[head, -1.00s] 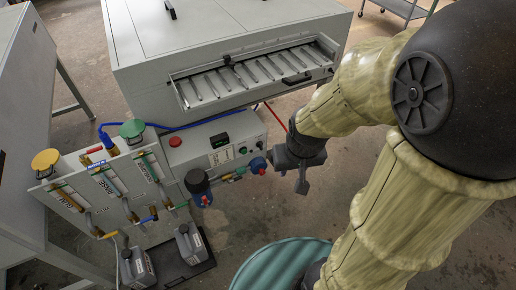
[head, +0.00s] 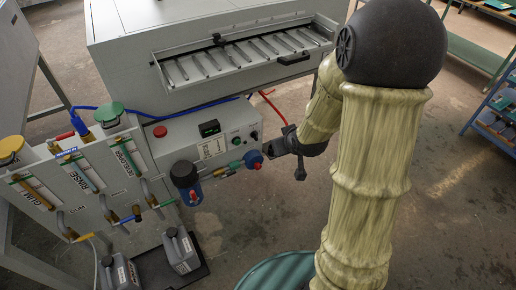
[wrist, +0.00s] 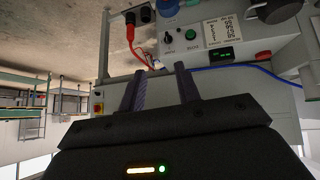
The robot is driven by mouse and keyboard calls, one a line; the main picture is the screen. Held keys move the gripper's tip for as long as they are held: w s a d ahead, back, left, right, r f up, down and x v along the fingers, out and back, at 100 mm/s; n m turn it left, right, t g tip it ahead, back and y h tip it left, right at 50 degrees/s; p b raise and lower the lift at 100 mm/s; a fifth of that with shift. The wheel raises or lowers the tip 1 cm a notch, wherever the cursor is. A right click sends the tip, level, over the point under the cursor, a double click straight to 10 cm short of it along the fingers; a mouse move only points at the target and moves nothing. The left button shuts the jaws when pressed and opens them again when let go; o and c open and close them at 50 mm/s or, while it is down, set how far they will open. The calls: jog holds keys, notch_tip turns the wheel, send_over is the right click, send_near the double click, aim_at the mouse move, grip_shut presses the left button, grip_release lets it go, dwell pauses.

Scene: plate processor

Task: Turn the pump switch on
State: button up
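The grey control box (head: 190,150) stands below the open tray of the large machine. In the wrist view its panel (wrist: 240,28) appears upside down at the top. A small black knob (wrist: 168,37), which looks like a rotary switch, sits beside a green button (wrist: 192,34). My gripper (head: 268,151) is just right of the box's front corner in the head view. In the wrist view my gripper (wrist: 160,70) is open and empty, its fingers apart, with the knob beyond the tips; they appear not to touch it.
A blue-capped valve (head: 253,159) and a blue filter (head: 187,183) project from the box front. A teal drum (head: 275,270) stands below my arm.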

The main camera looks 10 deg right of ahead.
aim_at(257, 136)
jog(key=w+d+f+t+y+b, duration=0.1)
jog(key=w+f+t+b, duration=0.3)
jog(key=f+b, duration=0.7)
jog(key=w+d+f+n+t+y+b, duration=0.1)
jog(key=w+f+t+y+b, duration=0.3)
jog(key=f+b, duration=0.7)
jog(key=shift+w+f+t, duration=0.35)
jog(key=shift+w+t, duration=0.15)
jog(key=shift+d, duration=0.1)
jog(key=b+x, duration=0.3)
jog(key=x, duration=1.4)
jog(key=shift+w+b, duration=0.2)
jog(key=shift+b, duration=0.15)
jog(key=c, duration=0.6)
